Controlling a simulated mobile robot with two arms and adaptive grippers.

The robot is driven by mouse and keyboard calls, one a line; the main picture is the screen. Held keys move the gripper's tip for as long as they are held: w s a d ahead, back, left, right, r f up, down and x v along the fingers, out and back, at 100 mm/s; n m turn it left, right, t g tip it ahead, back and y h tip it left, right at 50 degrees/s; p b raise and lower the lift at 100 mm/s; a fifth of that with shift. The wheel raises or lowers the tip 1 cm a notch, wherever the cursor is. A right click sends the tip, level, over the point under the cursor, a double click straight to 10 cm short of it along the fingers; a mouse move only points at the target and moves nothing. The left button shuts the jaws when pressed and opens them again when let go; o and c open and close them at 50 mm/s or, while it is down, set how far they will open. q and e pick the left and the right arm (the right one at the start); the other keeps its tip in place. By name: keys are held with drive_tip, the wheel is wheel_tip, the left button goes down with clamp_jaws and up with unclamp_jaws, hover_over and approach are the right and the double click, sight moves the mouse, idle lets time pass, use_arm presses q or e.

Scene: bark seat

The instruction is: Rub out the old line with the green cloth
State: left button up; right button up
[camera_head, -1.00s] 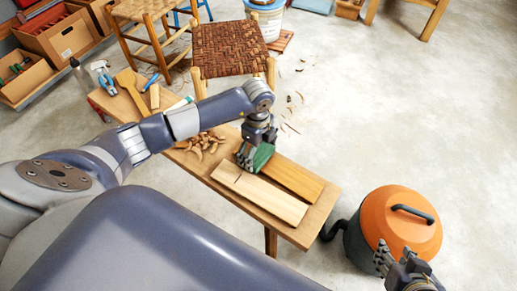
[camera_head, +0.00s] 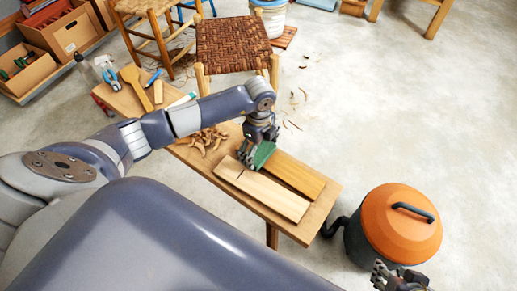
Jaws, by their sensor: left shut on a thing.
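The green cloth (camera_head: 264,154) is in my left gripper (camera_head: 252,162), which is shut on it. I cannot tell whether the cloth touches the board. My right gripper (camera_head: 385,275) is at the bottom edge, partly cut off, away from the bench; its opening is unclear.
A browner board (camera_head: 298,176) lies beside the pale one on the low bench (camera_head: 312,226). Wood shavings (camera_head: 205,138) and tools lie further left. An orange-lidded vacuum (camera_head: 400,225) stands right of the bench. A woven stool (camera_head: 232,46) stands behind; the floor at right is clear.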

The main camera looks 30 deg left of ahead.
use_arm(q)
drive_tip(key=shift+w+d+f+b, duration=0.15)
drive_tip(key=shift+w+b, duration=0.3)
drive_tip(key=shift+w, duration=0.8)
use_arm(e)
drive_tip(key=shift+w+a+r+t, duration=0.9)
drive_tip(key=shift+w+r+t, duration=0.45)
drive_tip(key=shift+w, duration=1.3)
use_arm(q)
drive_tip(key=shift+s, duration=0.25)
drive_tip(key=shift+s+p, duration=0.3)
drive_tip(key=shift+p, duration=0.15)
drive_tip(key=shift+s, duration=0.3)
drive_tip(key=shift+s+p, duration=0.1)
drive_tip(key=shift+p, duration=0.3)
drive_tip(key=shift+s+a+p, duration=0.2)
drive_tip(key=shift+s+p, duration=0.4)
drive_tip(key=shift+w+d+b, duration=0.2)
drive_tip(key=shift+w+b, duration=0.25)
drive_tip(key=shift+w, duration=1.15)
drive_tip(key=shift+r, duration=0.2)
use_arm(e)
drive_tip(key=s+d+f+g, duration=0.2)
drive_tip(key=s+f+g, duration=0.1)
drive_tip(key=s, duration=0.6)
drive_tip(key=shift+d+f+g, duration=0.15)
drive_tip(key=shift+d+g, duration=0.2)
drive_tip(key=shift+g, duration=0.5)
